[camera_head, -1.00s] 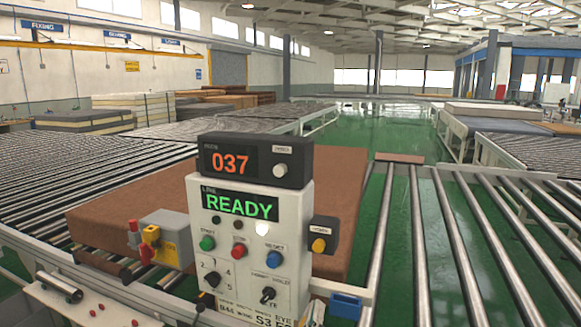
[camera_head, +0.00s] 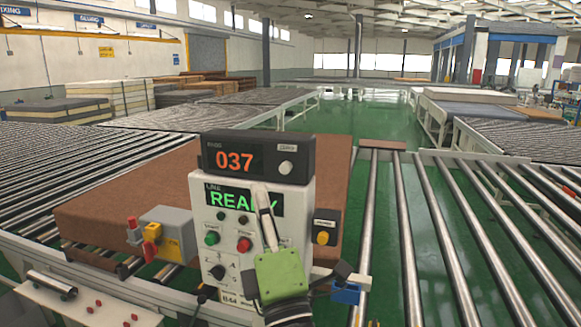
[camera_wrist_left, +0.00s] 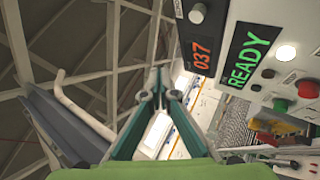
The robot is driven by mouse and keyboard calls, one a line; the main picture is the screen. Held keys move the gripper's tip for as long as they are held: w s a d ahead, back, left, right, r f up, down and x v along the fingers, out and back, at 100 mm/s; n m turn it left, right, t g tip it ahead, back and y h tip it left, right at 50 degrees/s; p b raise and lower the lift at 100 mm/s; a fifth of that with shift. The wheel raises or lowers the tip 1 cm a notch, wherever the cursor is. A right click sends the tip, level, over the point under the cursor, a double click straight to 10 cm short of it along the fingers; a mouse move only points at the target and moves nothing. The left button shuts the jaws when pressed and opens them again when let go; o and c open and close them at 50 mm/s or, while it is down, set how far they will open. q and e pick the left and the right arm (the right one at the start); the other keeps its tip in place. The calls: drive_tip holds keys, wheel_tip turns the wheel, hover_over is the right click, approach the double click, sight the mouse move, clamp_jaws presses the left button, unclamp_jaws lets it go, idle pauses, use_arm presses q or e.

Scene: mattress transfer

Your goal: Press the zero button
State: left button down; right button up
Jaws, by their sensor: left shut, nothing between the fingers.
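The dark counter box (camera_head: 212,150) reads 037 and sits on top of the white control panel (camera_head: 200,200). A pale round button (camera_head: 286,167) is on its right side; its small label is too blurred to read. It also shows at the top of the left wrist view (camera_wrist_left: 197,13). My left gripper (camera_head: 261,190) has a green body and stands upright in front of the panel, fingers shut and empty. Its tips are below and left of the pale button, apart from it in the picture. The fingers hide part of the READY display (camera_head: 225,199). My right gripper is not in view.
The panel carries a green button (camera_head: 212,238), a red button (camera_head: 244,244) and a dark knob (camera_head: 217,272). A yellow button box (camera_head: 322,238) is on its right side. A brown mattress (camera_head: 110,205) lies on rollers behind. Open rollers (camera_head: 415,260) are to the right.

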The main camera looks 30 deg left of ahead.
sight(286, 168)
use_arm(q)
drive_tip(key=shift+w+d, duration=0.1)
drive_tip(key=shift+w, duration=0.1)
drive_tip(key=shift+w+a+b, duration=0.25)
drive_tip(key=shift+w+a, duration=0.1)
drive_tip(key=shift+w, duration=1.05)
drive_tip(key=shift+w+a+b, duration=0.3)
drive_tip(key=shift+w+a, duration=0.05)
drive_tip(key=shift+w, duration=1.05)
drive_tip(key=shift+w+a+b, duration=0.25)
drive_tip(key=shift+w+a, duration=0.1)
drive_tip(key=shift+w, duration=1.05)
drive_tip(key=shift+w+a, duration=0.1)
drive_tip(key=shift+w, duration=0.3)
